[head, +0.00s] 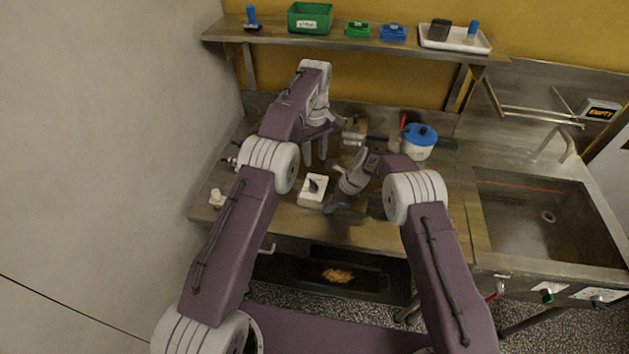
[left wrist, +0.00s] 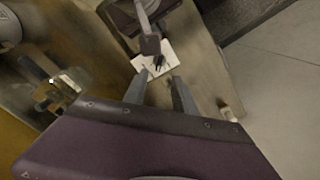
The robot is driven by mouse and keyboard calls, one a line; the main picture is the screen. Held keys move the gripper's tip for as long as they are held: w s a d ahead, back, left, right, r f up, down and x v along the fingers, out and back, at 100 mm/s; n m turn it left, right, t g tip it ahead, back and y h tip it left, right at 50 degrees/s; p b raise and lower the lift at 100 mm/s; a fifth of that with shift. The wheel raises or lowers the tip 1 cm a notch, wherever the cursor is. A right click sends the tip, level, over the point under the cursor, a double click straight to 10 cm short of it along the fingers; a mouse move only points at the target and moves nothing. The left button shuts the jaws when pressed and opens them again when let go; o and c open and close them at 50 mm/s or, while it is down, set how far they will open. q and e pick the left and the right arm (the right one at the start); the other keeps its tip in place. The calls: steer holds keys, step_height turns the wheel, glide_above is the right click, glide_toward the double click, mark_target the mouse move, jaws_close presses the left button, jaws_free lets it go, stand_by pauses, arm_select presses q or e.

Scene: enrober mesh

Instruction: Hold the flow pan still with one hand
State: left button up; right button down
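A small white block-like piece (head: 311,200) with a dark object on it lies on the steel counter. It also shows in the left wrist view (left wrist: 168,50). A long dark tray (head: 285,272) with an orange heap in it sits low, below the counter's front edge. I cannot tell which of these, if either, is the flow pan. My left gripper (head: 315,150) is above the counter behind the white piece, with its fingers apart and nothing between them. My right gripper (head: 338,203) is low, just right of the white piece; its fingers are not clear.
A white pot with a blue lid (head: 420,141) stands at the back of the counter. A small pale item (head: 217,197) is at the left edge. A shelf (head: 275,37) with bins runs along the back wall. A sink (head: 545,215) is at the right.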

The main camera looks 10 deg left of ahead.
mark_target(314, 183)
arm_select(q)
step_height(314, 183, down, 12)
steer(key=shift+r, duration=0.1)
jaws_close()
